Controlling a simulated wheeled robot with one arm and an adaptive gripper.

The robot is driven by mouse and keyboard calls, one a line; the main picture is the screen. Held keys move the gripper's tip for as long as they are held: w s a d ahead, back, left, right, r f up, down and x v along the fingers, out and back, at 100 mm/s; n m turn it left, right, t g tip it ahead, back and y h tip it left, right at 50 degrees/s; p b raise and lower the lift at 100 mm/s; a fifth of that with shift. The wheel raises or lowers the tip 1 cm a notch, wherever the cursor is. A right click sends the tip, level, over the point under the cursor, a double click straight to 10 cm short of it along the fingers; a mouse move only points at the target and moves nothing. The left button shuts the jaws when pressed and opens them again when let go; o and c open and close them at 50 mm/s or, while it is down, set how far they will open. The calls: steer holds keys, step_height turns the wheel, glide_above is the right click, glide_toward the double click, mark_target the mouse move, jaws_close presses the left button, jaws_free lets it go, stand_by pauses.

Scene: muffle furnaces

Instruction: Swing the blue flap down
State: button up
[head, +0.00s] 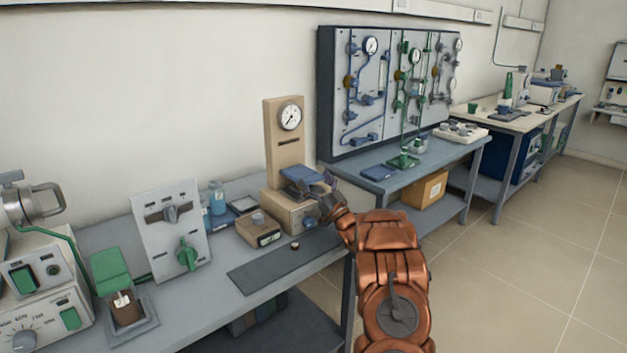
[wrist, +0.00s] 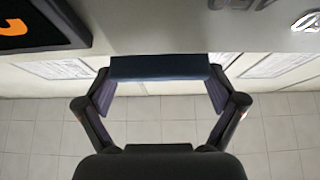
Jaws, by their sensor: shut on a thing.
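The blue flap (head: 301,174) is on the beige unit (head: 290,212) with the tall dial panel, in the middle of the head view. It sits a little above the unit's top and looks slightly tilted, with dark parts under it. My gripper (head: 329,193) is at the flap's right front edge. In the wrist view the flap (wrist: 160,67) shows as a dark blue bar spanning between my two fingers, and my gripper (wrist: 160,88) is shut on it. The flap's hinge is hidden.
A small brown box (head: 259,229) stands left of the unit, with a dark mat (head: 284,262) in front. A white panel with a green knob (head: 187,254) stands further left. A second bench (head: 400,180) with a gauge board is behind on the right. Open floor lies right.

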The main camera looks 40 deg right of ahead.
steer(key=shift+a+f, duration=0.1)
steer(key=shift+f, duration=0.8)
steer(key=o, duration=1.3)
steer(key=shift+r, duration=0.35)
steer(key=shift+s+f, duration=0.4)
steer(key=shift+s, duration=0.05)
steer(key=s, duration=1.2)
steer(key=shift+a, duration=0.3)
